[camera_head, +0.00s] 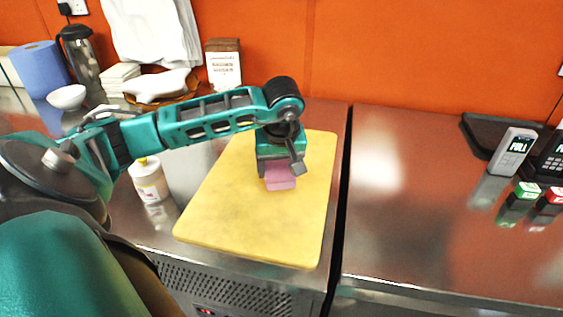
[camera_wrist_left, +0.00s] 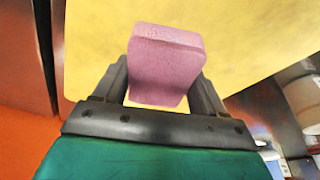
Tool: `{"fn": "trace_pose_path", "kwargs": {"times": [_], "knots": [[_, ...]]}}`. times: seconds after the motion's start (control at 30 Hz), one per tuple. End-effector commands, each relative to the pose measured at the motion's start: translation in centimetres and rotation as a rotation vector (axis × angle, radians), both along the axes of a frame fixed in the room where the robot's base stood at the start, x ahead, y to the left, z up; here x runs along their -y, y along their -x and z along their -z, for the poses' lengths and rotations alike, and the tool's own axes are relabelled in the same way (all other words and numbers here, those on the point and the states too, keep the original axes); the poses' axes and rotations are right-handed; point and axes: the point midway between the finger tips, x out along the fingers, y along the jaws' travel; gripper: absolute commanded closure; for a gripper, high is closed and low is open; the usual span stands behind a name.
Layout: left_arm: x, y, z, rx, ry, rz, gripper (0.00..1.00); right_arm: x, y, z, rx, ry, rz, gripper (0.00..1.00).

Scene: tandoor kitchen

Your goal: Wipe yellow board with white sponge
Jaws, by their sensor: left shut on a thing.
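The yellow board (camera_head: 232,222) lies flat on the steel counter, near the counter's right end. My left gripper (camera_head: 277,172) is above the upper right part of the board, pointing down. It is shut on a sponge (camera_head: 281,183), which looks pink, not white. In the left wrist view the pink sponge (camera_wrist_left: 167,62) sits between the two dark fingers, with the yellow board (camera_wrist_left: 262,38) behind it. I cannot tell whether the sponge touches the board. My right gripper is in neither view.
A white bottle (camera_head: 149,180) stands left of the board. A white bowl (camera_head: 67,97), a blue paper roll (camera_head: 39,68) and a dark flask (camera_head: 79,52) are at the back left. A narrow gap separates the counter from the right one, which holds a card terminal (camera_head: 513,151) and small boxes.

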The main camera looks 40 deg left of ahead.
Motion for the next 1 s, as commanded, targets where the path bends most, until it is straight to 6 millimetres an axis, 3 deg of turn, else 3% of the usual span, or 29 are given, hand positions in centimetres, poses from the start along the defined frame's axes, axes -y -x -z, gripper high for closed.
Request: {"fn": "trace_pose_path", "kwargs": {"times": [0.2,0.43,0.83,0.93,1.0], "knots": [[-0.5,0.2,-2.4,0.001,-0.001,-0.008,0.58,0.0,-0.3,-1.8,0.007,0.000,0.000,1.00],[-1.0,0.4,-4.1,0.003,-0.002,-0.016,0.58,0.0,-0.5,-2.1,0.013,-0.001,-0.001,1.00],[-1.1,0.5,-4.5,0.002,0.000,-0.017,0.58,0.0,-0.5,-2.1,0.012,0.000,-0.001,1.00],[-0.2,0.3,-4.4,0.001,0.006,0.016,0.58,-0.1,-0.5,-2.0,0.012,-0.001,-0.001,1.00],[1.5,0.1,-4.3,-0.001,0.015,0.082,0.58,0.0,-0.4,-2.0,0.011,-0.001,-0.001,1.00]]}}
